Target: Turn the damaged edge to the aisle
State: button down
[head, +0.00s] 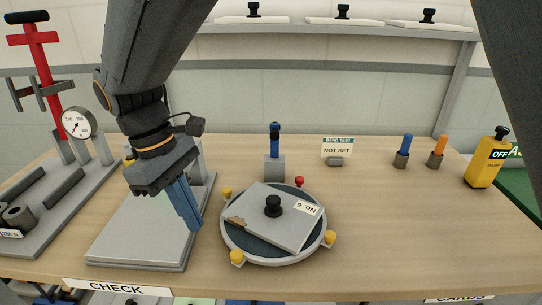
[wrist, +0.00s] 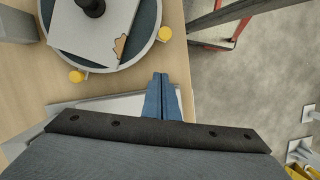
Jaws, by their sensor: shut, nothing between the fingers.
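A light grey square plate (head: 265,228) lies on a round turntable (head: 292,258) with a dark top. The plate has a black knob (head: 273,206) in its middle and a label that reads upside down. A brown, ragged damaged edge (head: 236,222) shows at its left corner in the head view, and also in the wrist view (wrist: 121,46). Yellow knobs (head: 330,237) and one red knob (head: 299,182) sit around the turntable rim. My gripper (head: 195,226) has blue fingers, shut and empty, left of the turntable and apart from it.
A grey slab (head: 135,235) lies under my gripper by the CHECK label (head: 117,287). Behind the turntable stand a grey block with a blue handle (head: 275,165) and a NOT SET sign (head: 338,148). A yellow OFF box (head: 486,160) stands right. The table right of the turntable is clear.

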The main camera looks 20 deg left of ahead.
jog(key=x, duration=0.5)
jog(key=shift+d+f+p, duration=0.1)
jog(key=shift+f+p, duration=0.05)
jog(key=shift+p, duration=0.2)
jog(key=shift+d+p, duration=0.55)
jog(key=shift+d, duration=1.45)
jog(key=shift+s+d, duration=0.1)
